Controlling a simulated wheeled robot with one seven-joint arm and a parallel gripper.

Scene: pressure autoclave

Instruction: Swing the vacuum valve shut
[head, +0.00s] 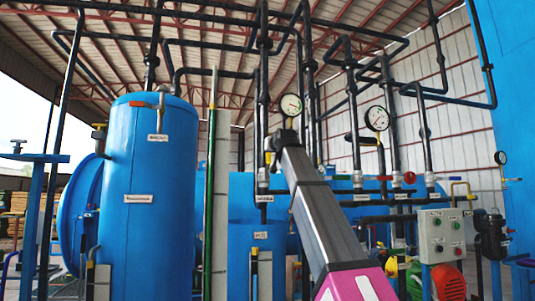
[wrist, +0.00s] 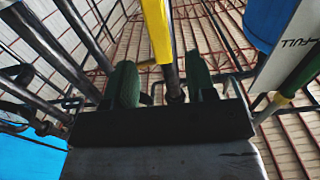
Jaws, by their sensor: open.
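My gripper (wrist: 161,78) is open in the wrist view, with one dark green finger on each side. A yellow bar (wrist: 158,30) comes down from the top edge towards the gap between the fingers. A dark pipe (wrist: 170,78) shows in that gap below it. I cannot tell whether the bar is the vacuum valve's handle, or whether a finger touches it. In the head view my gripper (head: 271,150) is small and partly hidden behind my grey arm, in front of the pipework below a round gauge (head: 291,105). No readable label there marks the vacuum valve.
A large blue tank (head: 150,215) stands at the left. Dark vertical pipes (head: 264,90) crowd the gripper. A second gauge (head: 377,118), a red valve handle (head: 410,177) and a grey control box (head: 441,235) are to the right. A white plate marked FULL (wrist: 292,50) is close in the wrist view.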

